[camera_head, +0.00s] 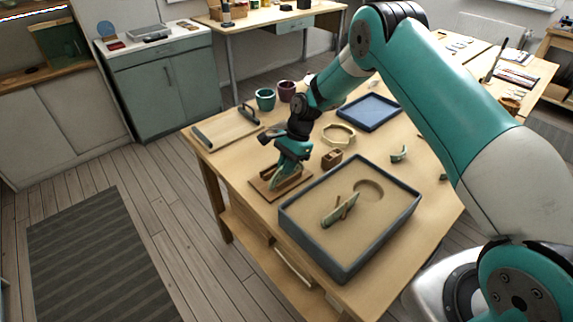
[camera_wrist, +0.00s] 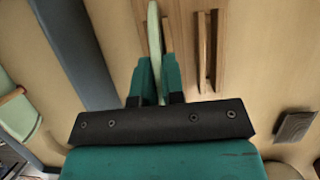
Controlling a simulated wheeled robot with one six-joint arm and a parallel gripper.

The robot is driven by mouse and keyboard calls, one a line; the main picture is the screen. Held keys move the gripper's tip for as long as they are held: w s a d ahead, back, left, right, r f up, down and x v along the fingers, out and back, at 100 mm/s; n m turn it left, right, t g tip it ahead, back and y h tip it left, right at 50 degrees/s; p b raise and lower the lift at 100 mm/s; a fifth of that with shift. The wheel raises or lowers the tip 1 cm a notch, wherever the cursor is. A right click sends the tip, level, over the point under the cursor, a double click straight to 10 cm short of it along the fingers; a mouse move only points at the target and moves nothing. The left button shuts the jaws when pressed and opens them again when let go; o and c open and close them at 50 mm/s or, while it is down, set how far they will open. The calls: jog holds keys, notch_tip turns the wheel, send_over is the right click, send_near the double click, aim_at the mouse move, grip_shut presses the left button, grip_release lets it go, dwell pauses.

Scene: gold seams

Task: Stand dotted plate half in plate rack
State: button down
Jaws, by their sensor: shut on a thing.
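My gripper (camera_head: 290,165) is over the wooden plate rack (camera_head: 297,187) at the table's near left. In the wrist view my gripper (camera_wrist: 157,78) is shut on a thin pale green plate half (camera_wrist: 154,28), seen edge-on and upright between the teal fingers. Its dots cannot be made out. The rack's raised wooden slats (camera_wrist: 202,50) show just right of the plate half, roughly parallel to it. The plate half is at the rack; I cannot tell whether its lower edge touches the base. In the head view my gripper mostly hides it.
A dark-rimmed sand tray (camera_head: 313,252) stands close on the right, holding a pale green piece (camera_head: 338,211) with a wooden stick. A small wooden block (camera_head: 332,159), a wooden ring (camera_head: 338,143), a blue tray (camera_head: 370,112) and a teal cup (camera_head: 265,99) stand behind.

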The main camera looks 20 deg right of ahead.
jog(key=shift+f, duration=0.5)
dwell(0.8)
jog(key=c, duration=0.7)
grip_release()
jog(key=shift+o, duration=0.2)
jog(key=shift+r+p, duration=2.05)
jog(key=shift+r, duration=1)
